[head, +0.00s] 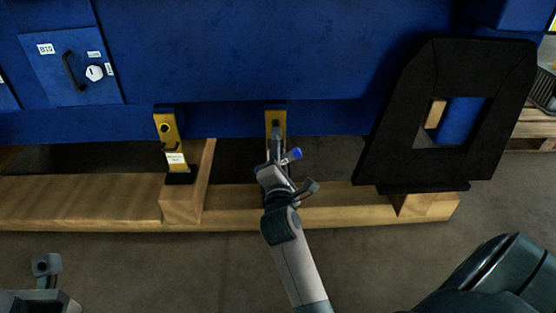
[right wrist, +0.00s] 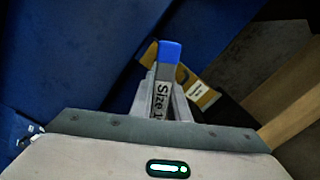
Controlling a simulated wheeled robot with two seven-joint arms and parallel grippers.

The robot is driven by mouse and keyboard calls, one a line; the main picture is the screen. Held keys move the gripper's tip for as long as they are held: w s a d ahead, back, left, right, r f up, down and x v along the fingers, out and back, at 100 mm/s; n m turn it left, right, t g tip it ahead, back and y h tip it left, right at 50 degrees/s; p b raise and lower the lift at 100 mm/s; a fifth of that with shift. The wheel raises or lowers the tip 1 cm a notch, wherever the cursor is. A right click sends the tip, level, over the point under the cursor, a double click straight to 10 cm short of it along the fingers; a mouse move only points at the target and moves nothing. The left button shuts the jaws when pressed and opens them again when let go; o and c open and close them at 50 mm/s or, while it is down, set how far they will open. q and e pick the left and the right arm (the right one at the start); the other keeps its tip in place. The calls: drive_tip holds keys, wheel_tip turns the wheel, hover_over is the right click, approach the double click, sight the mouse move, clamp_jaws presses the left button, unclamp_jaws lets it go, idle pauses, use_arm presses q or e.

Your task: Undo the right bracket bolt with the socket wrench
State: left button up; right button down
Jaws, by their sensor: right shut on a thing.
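The right bracket (head: 282,115) is a yellow plate on the lower edge of the blue engine block, with a dark round bolt or socket end (head: 276,124) at its face. My right gripper (head: 278,156) is in front of and just below it, shut on the grey socket wrench. In the right wrist view the blue end (right wrist: 170,50) and a "Size" label show between the fingers. Whether the socket sits on the bolt is hard to tell. My left gripper (head: 46,268) is low at the left, partly cut off.
Another yellow bracket (head: 165,128) with a white tag stands to the left. Wooden beams (head: 90,200) lie under the engine. A black frame (head: 400,130) with a square opening stands at the right. The grey floor in front is clear.

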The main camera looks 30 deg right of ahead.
sight(277, 135)
drive_tip(key=shift+r+x, duration=0.2)
drive_tip(key=shift+x, duration=0.8)
drive_tip(key=shift+p, duration=0.4)
drive_tip(key=shift+w, duration=0.1)
drive_tip(key=shift+x, duration=0.8)
